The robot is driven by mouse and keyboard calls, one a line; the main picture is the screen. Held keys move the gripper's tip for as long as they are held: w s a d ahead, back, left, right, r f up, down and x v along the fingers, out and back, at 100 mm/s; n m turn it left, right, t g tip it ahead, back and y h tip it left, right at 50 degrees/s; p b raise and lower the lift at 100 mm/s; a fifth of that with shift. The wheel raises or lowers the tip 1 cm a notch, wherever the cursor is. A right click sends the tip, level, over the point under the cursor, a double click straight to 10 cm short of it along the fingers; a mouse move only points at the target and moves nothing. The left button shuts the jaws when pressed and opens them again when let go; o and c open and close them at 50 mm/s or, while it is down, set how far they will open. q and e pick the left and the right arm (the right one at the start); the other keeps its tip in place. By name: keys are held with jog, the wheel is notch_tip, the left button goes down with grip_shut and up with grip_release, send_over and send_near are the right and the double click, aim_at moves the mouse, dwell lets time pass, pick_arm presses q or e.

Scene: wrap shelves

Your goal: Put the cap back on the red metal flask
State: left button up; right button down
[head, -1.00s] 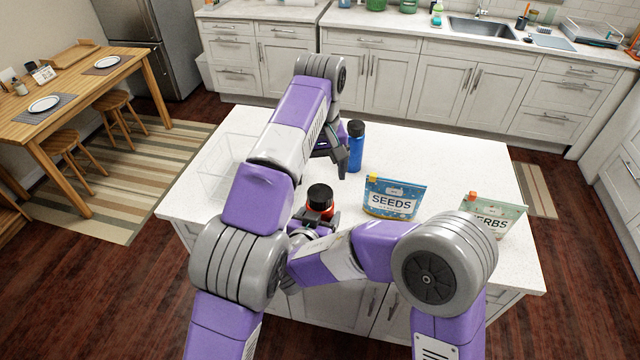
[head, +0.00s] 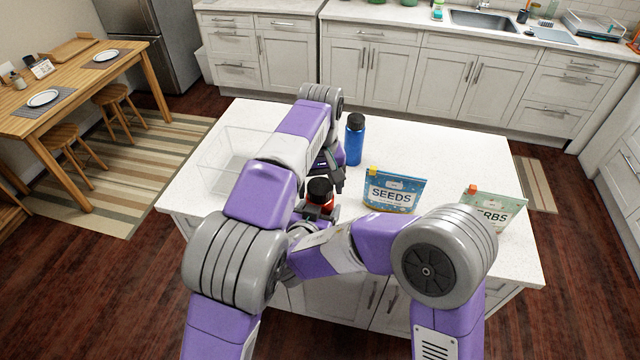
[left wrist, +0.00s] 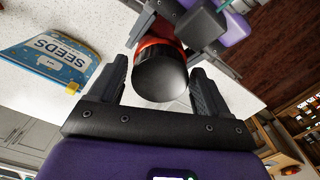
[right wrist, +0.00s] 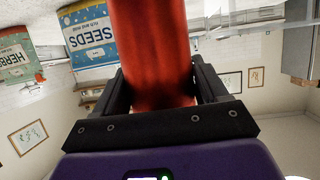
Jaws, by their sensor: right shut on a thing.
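The red metal flask (head: 329,201) stands near the front of the island, with a black cap (head: 320,187) on its top end. My right gripper (right wrist: 160,80) is shut on the red body (right wrist: 150,45). My left gripper (left wrist: 160,78) has its fingers apart on either side of the black cap (left wrist: 160,78); narrow gaps show between fingers and cap. In the head view my left gripper (head: 336,178) is beside the cap, partly hidden by my arm. Whether the cap is fully seated cannot be told.
A blue bottle (head: 354,142) with a dark top stands behind the flask. A seeds pouch (head: 393,192) and a herbs pouch (head: 494,209) stand to the right. A clear tray (head: 215,165) is at the left. The island top (head: 450,165) is free at the back right.

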pick_arm(q)
jog(key=c, duration=0.9)
jog(key=o, duration=1.2)
jog(key=shift+r, duration=3.75)
